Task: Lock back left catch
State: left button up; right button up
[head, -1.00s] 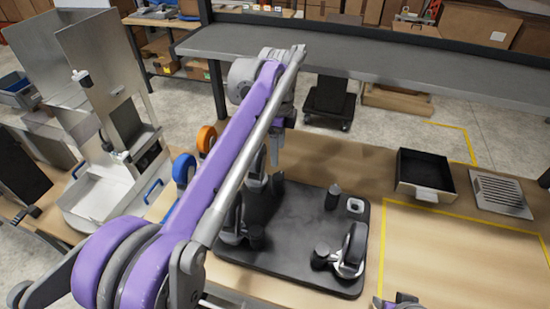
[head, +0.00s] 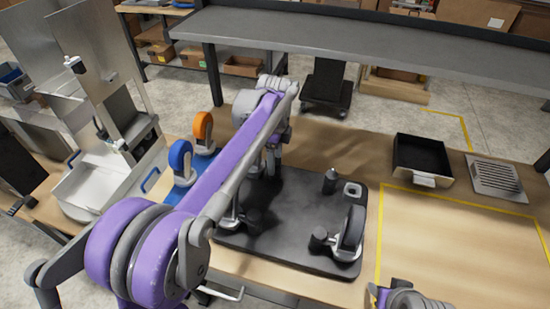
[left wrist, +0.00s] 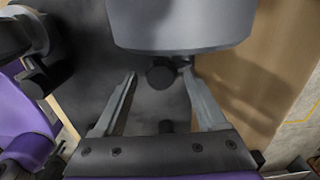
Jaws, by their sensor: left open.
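The black plate (head: 290,250) lies on the workbench with metal caster fittings on it. My left gripper (head: 272,168) is over the plate's back left corner, and my arm hides much of that side. In the left wrist view, my left gripper (left wrist: 158,82) is open, with a round black knob (left wrist: 161,75) between its fingertips. I cannot tell whether the fingers touch it. A caster (head: 350,232) with a dark wheel and a black knob stands at the plate's front right. A black post (head: 330,181) stands at its back right. My right gripper (head: 405,298) shows partly at the bottom edge.
A blue-wheeled caster (head: 181,160) and an orange-wheeled one (head: 203,128) stand left of the plate. A black bin (head: 420,158) and a slotted grey grille (head: 494,175) lie at the back right. The yellow-outlined area (head: 460,245) is clear. A grey shelf (head: 350,55) crosses behind.

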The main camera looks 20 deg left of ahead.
pick_arm(q)
grip_shut()
dwell(0.3)
jog(key=shift+n, duration=0.3)
jog(key=n, duration=0.3)
jog(key=shift+n, duration=0.3)
pick_arm(e)
jog(key=shift+w+r, duration=0.1)
jog(key=shift+r, duration=0.05)
pick_arm(q)
jog(key=n, duration=0.4)
jog(key=shift+n, duration=0.3)
pick_arm(e)
jog(key=shift+r, duration=0.1)
pick_arm(q)
jog(key=n, duration=0.4)
jog(key=shift+n, duration=2.5)
pick_arm(e)
jog(key=shift+r, duration=0.1)
